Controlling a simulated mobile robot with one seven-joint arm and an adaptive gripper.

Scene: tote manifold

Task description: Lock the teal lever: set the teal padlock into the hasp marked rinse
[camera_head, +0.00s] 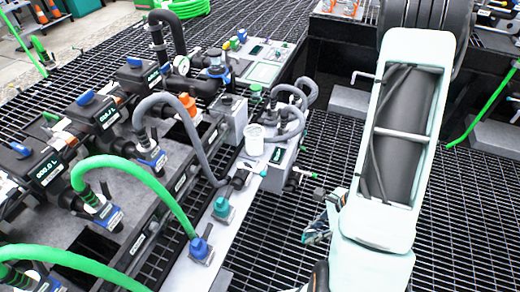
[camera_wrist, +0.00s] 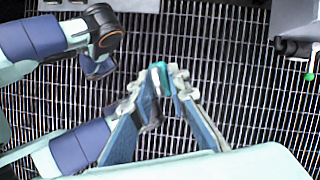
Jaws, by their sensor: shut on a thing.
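My gripper (camera_wrist: 160,82) is shut on a small teal piece, which I take as the teal padlock (camera_wrist: 158,72), in the wrist view. A teal fitting (camera_head: 222,207) sits on the ledge. A lever with a green tip (camera_head: 303,172) projects from the ledge's right side. I cannot read a rinse mark or tell which hasp bears it.
The manifold has several blue-topped valves (camera_head: 87,98), green hoses (camera_head: 130,165) and grey hoses. A white cup (camera_head: 254,138) stands on the ledge. In the wrist view a black fitting with a green tip (camera_wrist: 309,76) is at the right edge. Floor grating (camera_head: 450,220) is clear.

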